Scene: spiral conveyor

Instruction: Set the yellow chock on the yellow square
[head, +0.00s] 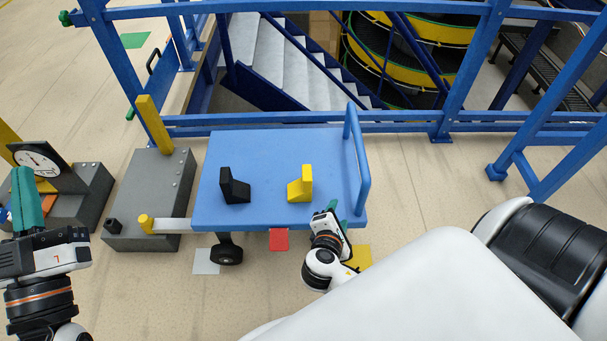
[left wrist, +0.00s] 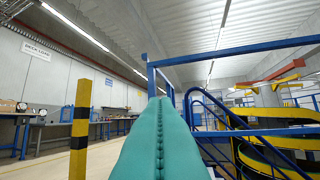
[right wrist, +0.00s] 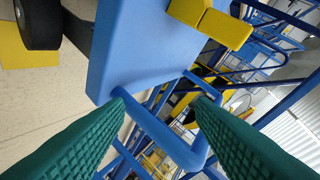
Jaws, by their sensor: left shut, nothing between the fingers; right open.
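The yellow chock (head: 302,184) stands on the right part of the blue cart's deck (head: 265,160), and also shows at the top of the right wrist view (right wrist: 226,28). The yellow square (head: 361,257) lies on the floor near the cart's front right corner, partly hidden by my right arm. My right gripper (head: 329,209) is open and empty at the deck's front right edge, below and right of the chock. In the right wrist view its green fingers (right wrist: 160,97) are spread apart. My left gripper (head: 26,190) is raised at the far left, shut and empty.
A black chock (head: 234,188) stands left of the yellow one. The cart's handle (head: 357,160) rises along its right end. A grey platform (head: 150,195) with a yellow post is on the left. Red (head: 279,240) and grey (head: 206,262) squares lie in front. Blue railings stand behind.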

